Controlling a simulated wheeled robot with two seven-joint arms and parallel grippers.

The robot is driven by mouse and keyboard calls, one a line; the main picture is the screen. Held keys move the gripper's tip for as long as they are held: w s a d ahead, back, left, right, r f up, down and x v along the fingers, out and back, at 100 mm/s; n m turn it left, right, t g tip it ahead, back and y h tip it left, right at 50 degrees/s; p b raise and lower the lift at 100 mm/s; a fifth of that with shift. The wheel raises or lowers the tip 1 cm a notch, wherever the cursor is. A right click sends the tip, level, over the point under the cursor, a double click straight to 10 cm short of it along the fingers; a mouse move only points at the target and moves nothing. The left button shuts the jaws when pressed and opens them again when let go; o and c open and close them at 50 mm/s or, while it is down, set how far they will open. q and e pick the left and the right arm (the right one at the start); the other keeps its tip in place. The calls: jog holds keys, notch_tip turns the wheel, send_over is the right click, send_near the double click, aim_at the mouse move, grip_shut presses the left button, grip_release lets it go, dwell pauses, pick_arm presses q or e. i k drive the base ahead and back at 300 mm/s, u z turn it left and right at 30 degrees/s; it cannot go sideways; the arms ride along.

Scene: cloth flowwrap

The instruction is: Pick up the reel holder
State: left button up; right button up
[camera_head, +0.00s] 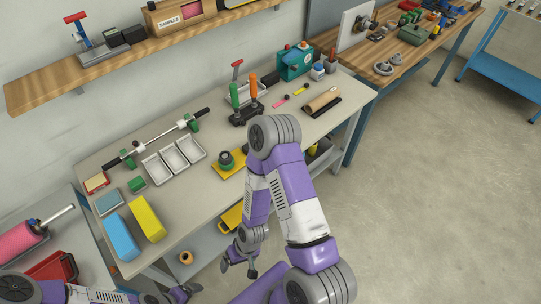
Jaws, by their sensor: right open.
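A long rod with black ends and white collars (157,139) lies across green supports at the left back of the grey table; it may be the reel holder, but I cannot be sure. My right gripper (239,270) is open and empty, hanging low in front of the table's front edge, well away from the rod. My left gripper (183,294) is at the bottom edge, partly cut off; its jaw state is unclear. Neither gripper touches the rod.
White trays (174,158), a blue block (121,238) and a yellow block (147,219) stand on the grey table (190,205). A tan roll (322,100) lies at its right. A pink roll (20,239) is at far left. The floor at right is clear.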

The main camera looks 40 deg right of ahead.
aim_at(239, 157)
jog(key=z, duration=1.1)
